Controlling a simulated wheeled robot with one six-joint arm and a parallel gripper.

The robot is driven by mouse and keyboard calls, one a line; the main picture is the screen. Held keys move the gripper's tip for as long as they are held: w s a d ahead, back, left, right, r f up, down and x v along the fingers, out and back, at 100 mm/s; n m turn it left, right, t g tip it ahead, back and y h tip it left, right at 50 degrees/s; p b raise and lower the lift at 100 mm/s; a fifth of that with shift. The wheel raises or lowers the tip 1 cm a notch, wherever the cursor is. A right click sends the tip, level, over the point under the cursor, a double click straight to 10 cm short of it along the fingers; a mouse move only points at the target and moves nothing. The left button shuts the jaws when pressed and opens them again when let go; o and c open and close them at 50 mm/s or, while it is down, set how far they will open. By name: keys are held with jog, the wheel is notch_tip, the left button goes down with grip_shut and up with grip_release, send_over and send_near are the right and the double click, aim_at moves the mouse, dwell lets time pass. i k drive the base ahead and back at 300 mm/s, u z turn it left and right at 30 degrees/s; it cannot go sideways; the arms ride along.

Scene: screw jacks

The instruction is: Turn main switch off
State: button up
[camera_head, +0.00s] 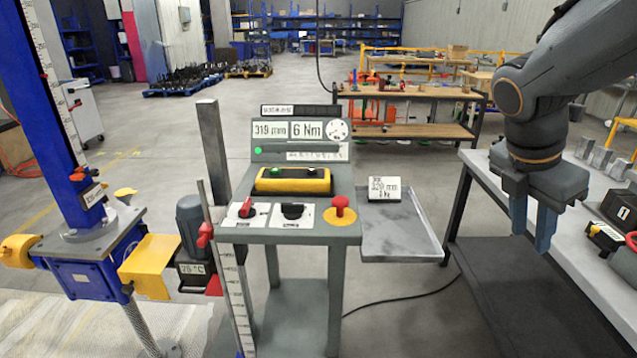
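The control console (300,190) stands in the middle of the view. On its front panel, at the left, a red rotary switch (246,208) sits on a white plate; it looks like the main switch. Its handle appears tilted, and its label is too small to read. A black rotary knob (292,211) is to its right, then a red mushroom button (340,205) on a yellow disc. A green lamp (257,151) is lit on the upright display panel. My gripper (532,228) hangs at the right, fingers pointing down, open and empty, well apart from the console.
A grey tray (405,240) with a small display (384,189) juts from the console's right side. A workbench (490,180) with blocks stands at the right, close to my gripper. A blue screw jack (85,275) and a grey motor (192,222) are at the left.

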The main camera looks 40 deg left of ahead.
aim_at(247, 212)
jog(key=u, duration=0.5)
jog(key=i, duration=1)
jog(key=u, duration=1.45)
jog(key=i, duration=0.55)
jog(key=u, duration=0.5)
